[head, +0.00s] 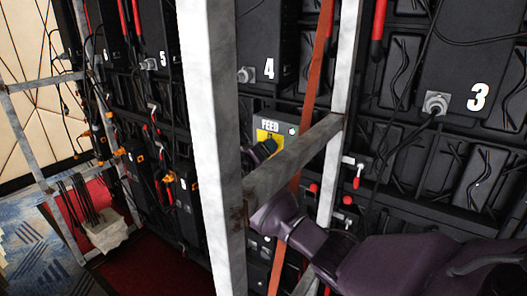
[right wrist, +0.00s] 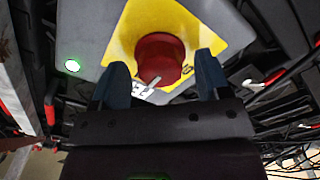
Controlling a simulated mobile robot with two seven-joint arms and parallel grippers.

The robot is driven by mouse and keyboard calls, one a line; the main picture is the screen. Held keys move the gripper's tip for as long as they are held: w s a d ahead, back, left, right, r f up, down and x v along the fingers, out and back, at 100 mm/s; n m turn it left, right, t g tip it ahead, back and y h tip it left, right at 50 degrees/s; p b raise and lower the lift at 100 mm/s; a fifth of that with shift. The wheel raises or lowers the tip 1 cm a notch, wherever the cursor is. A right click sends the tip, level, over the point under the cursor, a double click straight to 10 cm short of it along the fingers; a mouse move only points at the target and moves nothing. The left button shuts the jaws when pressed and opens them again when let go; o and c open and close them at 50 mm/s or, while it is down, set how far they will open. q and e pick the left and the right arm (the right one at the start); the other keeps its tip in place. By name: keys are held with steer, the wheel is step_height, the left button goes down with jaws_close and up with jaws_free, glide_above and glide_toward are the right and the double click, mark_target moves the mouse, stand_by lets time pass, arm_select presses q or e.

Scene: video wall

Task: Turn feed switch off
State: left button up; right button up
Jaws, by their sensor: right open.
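The feed switch box (head: 271,128) is a grey box labelled FEED with a yellow plate, behind the metal frame in the head view. In the right wrist view, the red switch knob (right wrist: 160,50) stands out from the yellow plate (right wrist: 128,38). A green-lit lamp (right wrist: 72,66) glows on the box. My right gripper (right wrist: 162,63) is open, with one blue finger on each side of the knob. I cannot tell whether either finger touches it. In the head view my right gripper (head: 262,150) is in front of the box, partly hidden by the frame. My left gripper is not in view.
A metal frame has a thick upright post (head: 211,150) and a crossbar (head: 293,160) close to my right arm. An orange strap (head: 313,75) hangs beside the box. Black panels (head: 466,80) with cables fill the wall. Red-handled latches (head: 357,178) stick out below.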

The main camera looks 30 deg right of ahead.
steer(key=shift+c, duration=0.2)
steer(key=c, duration=0.9)
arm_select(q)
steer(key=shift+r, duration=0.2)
arm_select(e)
steer(key=shift+n, duration=0.3)
arm_select(q)
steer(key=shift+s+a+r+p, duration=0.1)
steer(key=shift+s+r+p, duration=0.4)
steer(key=shift+p, duration=0.7)
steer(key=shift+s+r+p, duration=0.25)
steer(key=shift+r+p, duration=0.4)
steer(key=shift+p, duration=0.55)
arm_select(e)
steer(key=shift+n, duration=8.6)
steer(key=o, duration=0.9)
